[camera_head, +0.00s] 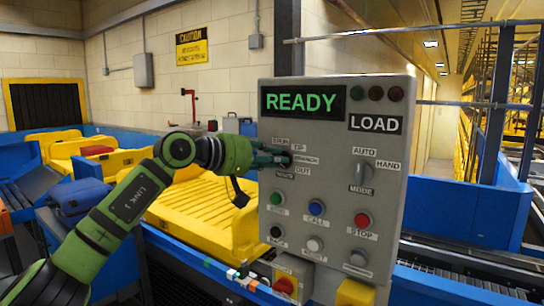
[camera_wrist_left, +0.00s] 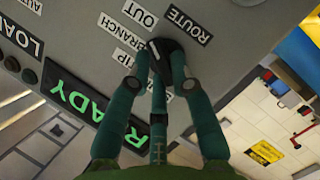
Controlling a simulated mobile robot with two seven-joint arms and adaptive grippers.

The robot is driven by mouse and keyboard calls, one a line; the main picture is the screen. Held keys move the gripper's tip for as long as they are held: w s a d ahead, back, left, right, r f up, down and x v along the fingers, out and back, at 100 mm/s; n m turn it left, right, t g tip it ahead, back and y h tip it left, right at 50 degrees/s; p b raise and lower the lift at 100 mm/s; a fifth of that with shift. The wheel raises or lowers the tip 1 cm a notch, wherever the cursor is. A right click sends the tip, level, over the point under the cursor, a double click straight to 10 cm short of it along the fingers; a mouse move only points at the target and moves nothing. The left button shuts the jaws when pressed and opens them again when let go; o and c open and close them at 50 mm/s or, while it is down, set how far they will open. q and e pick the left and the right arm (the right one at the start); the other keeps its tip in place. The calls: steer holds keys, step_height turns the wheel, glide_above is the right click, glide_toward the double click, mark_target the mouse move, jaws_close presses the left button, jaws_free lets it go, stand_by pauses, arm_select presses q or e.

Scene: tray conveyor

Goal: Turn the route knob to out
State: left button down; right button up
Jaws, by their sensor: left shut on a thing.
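The grey control panel (camera_head: 333,215) stands in the middle of the head view. Its display (camera_head: 304,101) reads READY. My left gripper (camera_head: 283,159) reaches in from the left at the panel's upper left. In the left wrist view its fingers (camera_wrist_left: 161,65) are shut around the black route knob (camera_wrist_left: 167,46). The labels ROUTE (camera_wrist_left: 188,25), OUT (camera_wrist_left: 140,14) and BRANCH (camera_wrist_left: 119,37) lie around the knob. The OUT label also shows in the head view (camera_head: 303,170). My right gripper is not in view.
The mode knob (camera_head: 362,173) is right of the route knob. Several push buttons, including a red stop button (camera_head: 362,220), sit below. A LOAD sign (camera_head: 375,124) is at the upper right. Yellow trays (camera_head: 205,208) lie on the blue conveyor behind my left arm.

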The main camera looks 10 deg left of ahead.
arm_select(q)
steer(key=shift+r, duration=0.1)
stand_by(0.3)
steer(key=c, duration=1.1)
jaws_free()
steer(key=v, duration=1.2)
